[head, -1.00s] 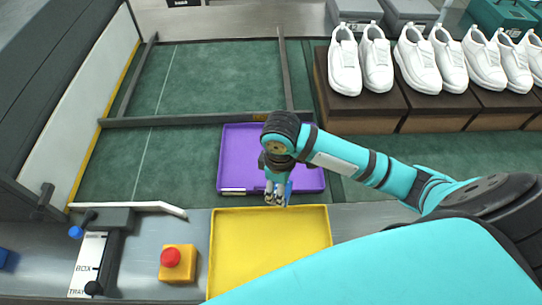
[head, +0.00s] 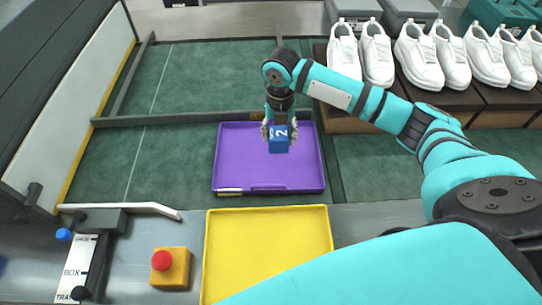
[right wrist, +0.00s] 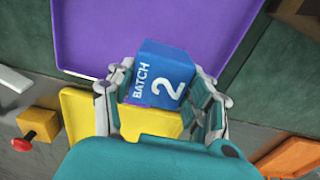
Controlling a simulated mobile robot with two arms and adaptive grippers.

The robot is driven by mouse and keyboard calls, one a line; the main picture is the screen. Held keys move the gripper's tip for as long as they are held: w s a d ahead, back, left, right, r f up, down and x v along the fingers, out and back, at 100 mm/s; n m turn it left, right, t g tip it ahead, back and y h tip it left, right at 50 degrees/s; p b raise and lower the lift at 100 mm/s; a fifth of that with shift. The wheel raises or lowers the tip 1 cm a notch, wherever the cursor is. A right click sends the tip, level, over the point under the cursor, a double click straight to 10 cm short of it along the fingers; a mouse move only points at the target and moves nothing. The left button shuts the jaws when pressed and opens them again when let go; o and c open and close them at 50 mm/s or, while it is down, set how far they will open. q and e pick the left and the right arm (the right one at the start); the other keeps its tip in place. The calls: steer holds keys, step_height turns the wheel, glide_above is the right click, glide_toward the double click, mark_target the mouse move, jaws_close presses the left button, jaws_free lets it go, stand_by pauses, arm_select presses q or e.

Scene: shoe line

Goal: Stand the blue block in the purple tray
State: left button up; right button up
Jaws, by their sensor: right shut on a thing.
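The blue block (head: 279,139), marked with a white "2", is held by my right gripper (head: 279,128) over the back part of the purple tray (head: 235,170). In the right wrist view the block (right wrist: 165,72) sits between the two fingers and reads "BATCH 2". My right gripper is shut on it. The purple tray (right wrist: 90,30) lies beyond the block in that view. I cannot tell how high the block is above the tray floor. The left gripper is not in view.
A yellow tray (head: 265,250) stands in front of the purple one. A red button on a yellow box (head: 170,268) and a lever plate (head: 80,265) are to the left. White shoes (head: 418,55) stand on brown boxes at the back right. A dark rail (head: 170,120) runs behind the purple tray.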

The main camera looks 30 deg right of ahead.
mark_target(279, 133)
step_height(279, 133, down, 9)
steer(key=shift+f+p, duration=0.1)
steer(key=shift+p, duration=0.3)
steer(key=shift+f, duration=0.1)
steer(key=o, duration=1.2)
step_height(279, 133, up, 12)
steer(key=shift+r+b, duration=0.2)
steer(key=shift+b, duration=0.15)
